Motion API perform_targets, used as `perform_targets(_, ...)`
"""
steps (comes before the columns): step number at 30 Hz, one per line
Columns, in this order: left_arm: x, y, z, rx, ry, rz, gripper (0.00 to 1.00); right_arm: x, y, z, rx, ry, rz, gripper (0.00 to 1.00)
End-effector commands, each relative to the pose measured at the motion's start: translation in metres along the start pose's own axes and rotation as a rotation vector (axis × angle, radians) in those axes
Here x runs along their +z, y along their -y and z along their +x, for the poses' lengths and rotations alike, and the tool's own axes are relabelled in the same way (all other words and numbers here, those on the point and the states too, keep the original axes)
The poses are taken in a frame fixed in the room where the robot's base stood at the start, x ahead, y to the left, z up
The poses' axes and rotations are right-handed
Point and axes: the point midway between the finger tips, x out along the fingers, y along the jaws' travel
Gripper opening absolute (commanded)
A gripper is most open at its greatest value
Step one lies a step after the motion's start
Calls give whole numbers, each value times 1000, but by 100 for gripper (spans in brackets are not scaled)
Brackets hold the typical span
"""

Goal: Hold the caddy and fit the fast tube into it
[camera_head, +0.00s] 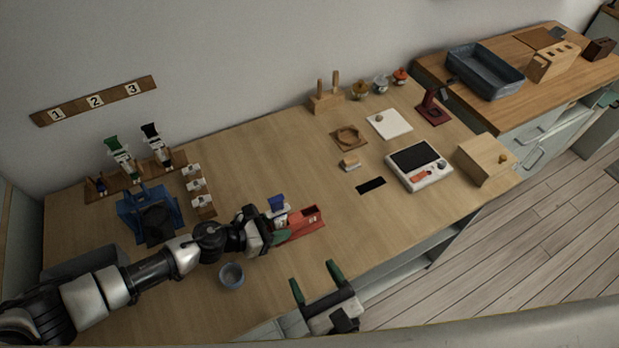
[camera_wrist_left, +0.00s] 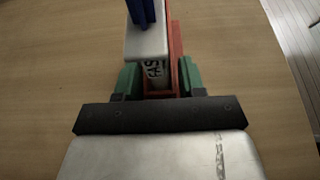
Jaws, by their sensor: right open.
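The red caddy (camera_head: 308,220) lies on the table near its front edge, just right of my left gripper (camera_head: 275,237). In the left wrist view the gripper's green fingers (camera_wrist_left: 159,78) stand close against both sides of the caddy (camera_wrist_left: 176,45), shut on it. The fast tube, white with a blue top (camera_head: 277,203), stands at the caddy's gripper end. Its partly hidden label (camera_wrist_left: 154,70) shows between the caddy's red walls; I cannot tell how deep it sits. My right gripper (camera_head: 316,280) is open and empty, in front of the caddy.
A blue stand (camera_head: 135,218) with a black part and a rack (camera_head: 135,178) with a green and a black tube are at the left. A grey cup (camera_head: 231,275) stands below my left arm. A scale-like device (camera_head: 419,166) and wooden box (camera_head: 487,158) are right. The middle table is mostly clear.

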Motion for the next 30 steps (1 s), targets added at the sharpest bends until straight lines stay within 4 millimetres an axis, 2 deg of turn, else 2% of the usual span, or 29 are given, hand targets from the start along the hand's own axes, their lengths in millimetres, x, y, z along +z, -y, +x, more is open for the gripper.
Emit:
perform_targets(1, 0, 0, 0, 0, 0, 0, 47, 0, 0, 0, 0, 0, 0, 70)
perform_targets(3, 0, 0, 0, 0, 0, 0, 58, 0, 0, 0, 0, 0, 0, 70)
perform_targets(4, 0, 0, 0, 0, 0, 0, 60, 0, 0, 0, 0, 0, 0, 70)
perform_targets(14, 0, 0, -4, 0, 0, 0, 60, 0, 0, 0, 0, 0, 0, 70)
perform_targets(17, -1, 0, -17, 1, -2, 0, 60, 0, 0, 0, 0, 0, 0, 70)
perform_targets(27, -1, 0, -88, 2, -2, -2, 60, 0, 0, 0, 0, 0, 0, 70)
perform_targets(30, -1, 0, -103, 1, -2, -2, 60, 0, 0, 0, 0, 0, 0, 70)
